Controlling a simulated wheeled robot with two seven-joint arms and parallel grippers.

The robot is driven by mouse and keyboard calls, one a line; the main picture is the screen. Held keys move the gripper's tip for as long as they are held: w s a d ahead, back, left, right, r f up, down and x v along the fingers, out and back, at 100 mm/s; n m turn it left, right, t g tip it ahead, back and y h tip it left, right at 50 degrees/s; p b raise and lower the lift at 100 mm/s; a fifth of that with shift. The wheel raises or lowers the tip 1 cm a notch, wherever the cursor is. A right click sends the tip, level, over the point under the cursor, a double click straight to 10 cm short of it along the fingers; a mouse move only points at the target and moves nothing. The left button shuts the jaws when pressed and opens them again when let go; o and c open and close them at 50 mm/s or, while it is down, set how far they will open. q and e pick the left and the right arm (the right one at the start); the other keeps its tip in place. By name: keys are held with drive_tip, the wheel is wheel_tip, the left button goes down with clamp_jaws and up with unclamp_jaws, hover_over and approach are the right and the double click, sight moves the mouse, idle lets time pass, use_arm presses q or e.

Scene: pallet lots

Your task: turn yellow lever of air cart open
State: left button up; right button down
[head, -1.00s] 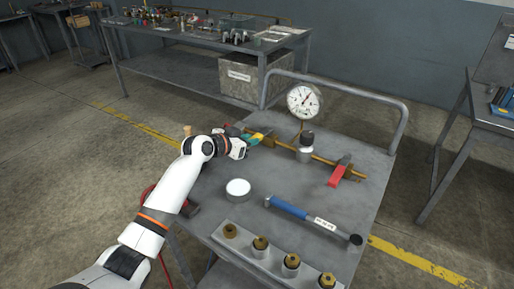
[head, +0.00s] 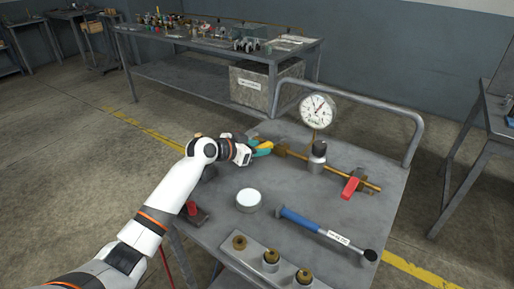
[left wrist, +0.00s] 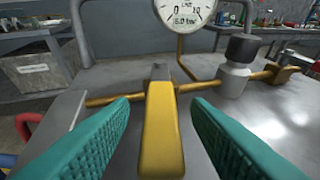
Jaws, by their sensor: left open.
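The air cart (head: 320,215) is a grey metal cart with a brass pipe along its top. The yellow lever (left wrist: 162,135) sits on the pipe, pointing toward the camera in the left wrist view; in the head view its yellow part (head: 264,146) shows at my gripper's tip. My left gripper (head: 258,150) is open, its green fingers on either side of the lever, with gaps on both sides in the left wrist view. A red lever (head: 351,187) sits farther right on the pipe. The dial gauge (head: 317,109) stands above the pipe. My right gripper is not in view.
On the cart are a white round lid (head: 249,200), a blue-handled tool (head: 315,227) and a block with several brass fittings (head: 270,262). A tubular handle (head: 400,113) rims the far side. A cluttered workbench (head: 200,45) stands behind.

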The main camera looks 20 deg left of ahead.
use_arm(q)
drive_tip(key=shift+r, duration=0.1)
wheel_tip(320, 180, up, 10)
idle(0.4)
drive_tip(key=shift+c, duration=0.4)
